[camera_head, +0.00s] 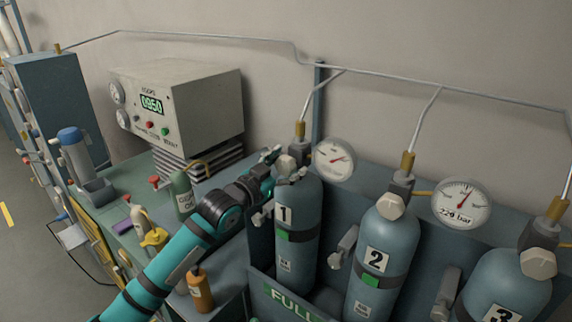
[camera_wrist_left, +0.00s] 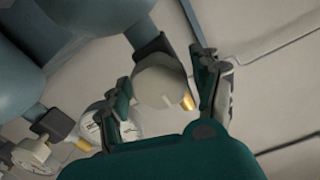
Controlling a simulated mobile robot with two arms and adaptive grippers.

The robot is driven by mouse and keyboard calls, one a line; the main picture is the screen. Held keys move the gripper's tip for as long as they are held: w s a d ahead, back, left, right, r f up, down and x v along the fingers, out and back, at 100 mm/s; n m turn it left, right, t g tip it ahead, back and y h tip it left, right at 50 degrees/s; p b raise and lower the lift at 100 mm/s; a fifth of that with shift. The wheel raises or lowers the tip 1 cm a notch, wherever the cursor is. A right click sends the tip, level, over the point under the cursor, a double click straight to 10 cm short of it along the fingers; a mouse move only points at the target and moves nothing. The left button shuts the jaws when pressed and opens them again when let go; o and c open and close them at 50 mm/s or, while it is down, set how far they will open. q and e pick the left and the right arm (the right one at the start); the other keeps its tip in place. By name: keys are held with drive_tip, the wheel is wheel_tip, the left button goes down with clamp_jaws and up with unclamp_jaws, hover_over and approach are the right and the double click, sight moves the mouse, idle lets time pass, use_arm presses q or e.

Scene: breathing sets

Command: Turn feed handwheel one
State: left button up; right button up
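Cylinder one (camera_head: 296,240) is a blue-grey bottle marked "1", standing in a rack with a green "FULL" label. Its pale faceted handwheel (camera_head: 287,162) sits at the valve on top, partly hidden by my gripper. My left gripper (camera_head: 280,168) reaches it from the left. In the left wrist view, a pale handwheel (camera_wrist_left: 161,84) sits between the spread fingers of my left gripper (camera_wrist_left: 165,92). A gap shows on the right finger's side; whether the left finger touches the wheel I cannot tell. My right gripper is not in view.
Cylinders two (camera_head: 383,255) and three (camera_head: 505,285) stand to the right, with gauges (camera_head: 462,204) and thin pipes above. A gauge (camera_head: 335,159) sits close right of handwheel one. A control box (camera_head: 178,105) reading 0950 and a green bottle (camera_head: 182,194) stand left on the bench.

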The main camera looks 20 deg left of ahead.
use_arm(q)
drive_tip(key=c, duration=0.9)
drive_tip(key=shift+n, duration=0.3)
drive_tip(key=n+p, duration=0.2)
drive_tip(key=shift+r+n, duration=0.1)
drive_tip(key=shift+n, duration=0.2)
drive_tip(key=n+p, duration=0.2)
drive_tip(key=n, duration=0.2)
drive_tip(key=shift+n, duration=0.3)
drive_tip(key=n+p, duration=0.2)
drive_tip(key=n, duration=0.2)
drive_tip(key=shift+w+a, duration=0.1)
drive_tip(key=shift+n+p, duration=0.85)
drive_tip(key=shift+n, duration=1.15)
drive_tip(key=shift+f, duration=0.2)
